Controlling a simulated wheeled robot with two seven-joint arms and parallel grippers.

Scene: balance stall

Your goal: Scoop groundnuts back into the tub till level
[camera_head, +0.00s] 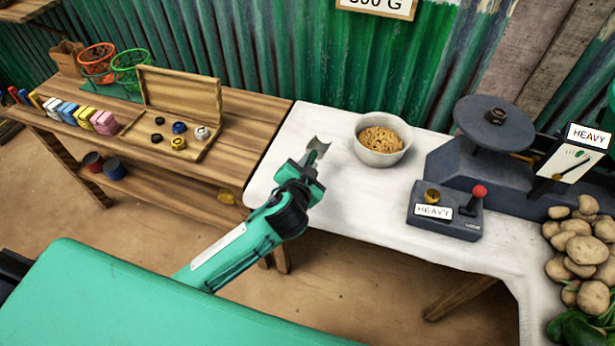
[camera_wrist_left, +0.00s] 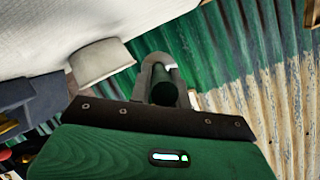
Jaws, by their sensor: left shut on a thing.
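The pale round tub (camera_head: 367,154) stands on the white table and holds tan groundnuts (camera_head: 381,138); it also shows, tilted, in the left wrist view (camera_wrist_left: 100,62). My left gripper (camera_head: 306,172) is left of the tub, near the table's left edge. It is shut on a small grey metal scoop (camera_head: 318,147), whose handle its fingers hide. The scoop also shows between the fingers in the left wrist view (camera_wrist_left: 165,88); I cannot tell whether it holds nuts. My right gripper is not in view.
A control box (camera_head: 445,212) labelled HEAVY, with a red-knobbed lever (camera_head: 475,197), stands at the table's front. Potatoes (camera_head: 580,245) are heaped at the right. A wooden bench (camera_head: 240,130) with an open box of weights (camera_head: 182,135) adjoins the left. Corrugated green wall (camera_head: 290,55) stands behind.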

